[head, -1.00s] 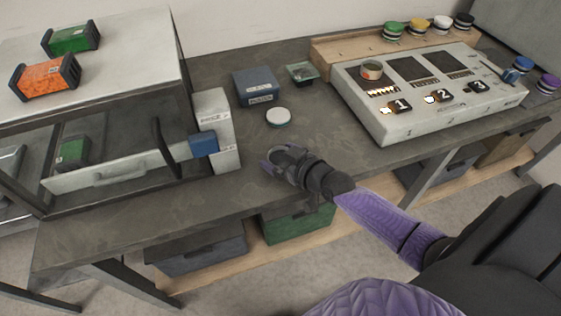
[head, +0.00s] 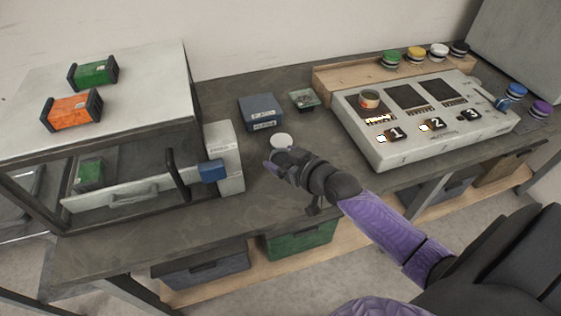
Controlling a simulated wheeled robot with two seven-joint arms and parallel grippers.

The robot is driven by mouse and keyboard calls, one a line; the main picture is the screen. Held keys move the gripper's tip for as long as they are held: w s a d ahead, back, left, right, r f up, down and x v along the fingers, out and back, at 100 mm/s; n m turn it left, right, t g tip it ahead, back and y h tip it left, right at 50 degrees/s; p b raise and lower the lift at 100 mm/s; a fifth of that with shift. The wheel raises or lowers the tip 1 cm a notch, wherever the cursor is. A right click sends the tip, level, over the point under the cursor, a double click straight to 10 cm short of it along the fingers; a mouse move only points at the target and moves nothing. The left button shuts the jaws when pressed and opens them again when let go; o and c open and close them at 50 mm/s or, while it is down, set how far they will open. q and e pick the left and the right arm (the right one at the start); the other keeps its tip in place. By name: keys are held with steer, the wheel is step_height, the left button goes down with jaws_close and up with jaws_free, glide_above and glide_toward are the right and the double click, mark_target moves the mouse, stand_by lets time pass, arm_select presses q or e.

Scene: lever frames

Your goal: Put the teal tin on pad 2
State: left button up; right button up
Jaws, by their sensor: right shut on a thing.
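The teal tin (head: 281,140) is a low round tin with a white top, on the grey bench left of the pad console; its side is mostly hidden now. My right gripper (head: 277,153) is at its near side, shut on it, with the fingertips partly hidden by the wrist. I cannot tell whether the tin is clear of the bench. Pad 2 (head: 406,97) is the dark middle square on the pale console (head: 373,145) and is empty. My left gripper is out of view.
A blue-grey box (head: 262,112) and a small green-edged tray (head: 303,99) lie behind the tin. A pale upright block (head: 226,135) and glass-fronted cabinet stand left. Colored-lid jars (head: 415,54) line a wooden ledge behind the console. Pad 3 (head: 441,88) is empty.

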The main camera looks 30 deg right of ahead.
steer(key=shift+r, duration=0.85)
steer(key=s+a+r+n+g+y, duration=0.3)
steer(key=s+a+r+n+y, duration=0.15)
steer(key=r, duration=0.25)
steer(key=s+a+r+n+g+y, duration=0.3)
steer(key=s+a+r+n+y, duration=0.15)
steer(key=a+r, duration=0.2)
steer(key=w+d+f+m+t+h, duration=0.2)
steer(key=w+d+f+m+h, duration=0.1)
steer(key=f, duration=0.1)
steer(key=w+d+f+m+t+h, duration=0.2)
steer(key=w+d+f+m+h, duration=0.1)
steer(key=d+f, duration=0.1)
steer(key=w+d+f+m+t+h, duration=0.2)
steer(key=w+d+f+m+h, duration=0.1)
steer(key=f, duration=0.3)
steer(key=shift+d, duration=0.5)
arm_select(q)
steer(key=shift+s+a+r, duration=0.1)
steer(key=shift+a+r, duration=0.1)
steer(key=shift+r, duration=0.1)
